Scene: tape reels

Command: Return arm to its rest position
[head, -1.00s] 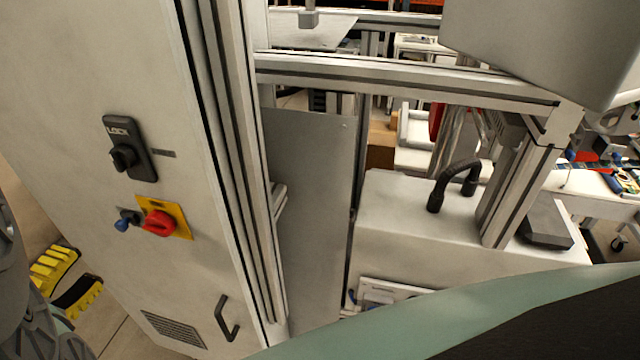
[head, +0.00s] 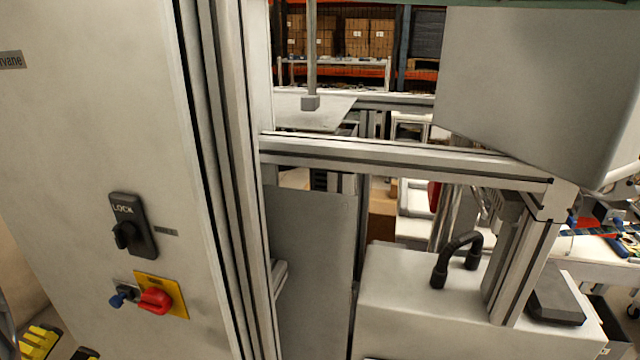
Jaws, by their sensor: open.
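My gripper is not clearly visible in the head view now. Only a thin grey sliver shows at the lower left edge, and I cannot tell what part it is. A narrow pale green strip runs along the top right edge; I cannot tell what it belongs to. No tape reels can be made out.
A tall white cabinet (head: 90,120) with a LOCK switch (head: 132,225) and a red rotary switch (head: 155,301) fills the left. An aluminium frame (head: 400,158) stands beside it. A white box (head: 400,300) with a black handle (head: 455,258) is at right. Shelves with cartons (head: 370,38) stand behind.

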